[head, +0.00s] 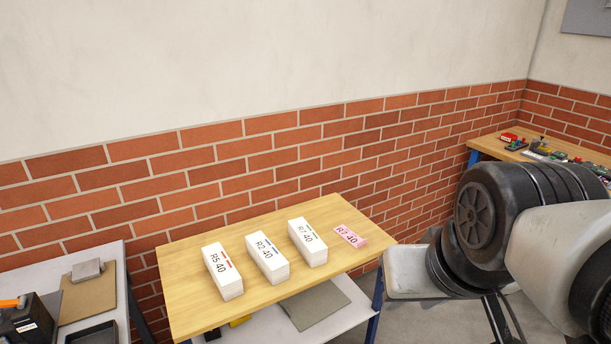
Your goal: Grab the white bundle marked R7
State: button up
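The white bundle marked R7 40 (308,242) lies on the wooden table (190,311), third from the left in a row. To its left lie a white bundle marked R2 40 (267,259) and a white bundle marked R5 40 (222,272). To its right lies a smaller, flatter pink bundle (350,236), also marked R7 40. The bundles stand apart with narrow gaps. My arm shows at the right, to the right of the table and apart from the bundles. My gripper is not visible in this view.
A brick wall (150,190) runs behind the table. A lower shelf (345,313) holds a grey sheet (315,305). A grey table (112,262) at the left carries a tray (95,334) and a brown board (88,297). Another wooden table (485,145) at the back right holds small parts.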

aim_at(311, 247)
jog(key=i+l+u, duration=0.35)
jog(key=i, duration=0.2)
jog(key=i+l+u, duration=0.35)
jog(key=i+l, duration=0.2)
jog(key=i+l+u, duration=0.3)
jog(key=k+j, duration=0.05)
jog(key=j, duration=0.05)
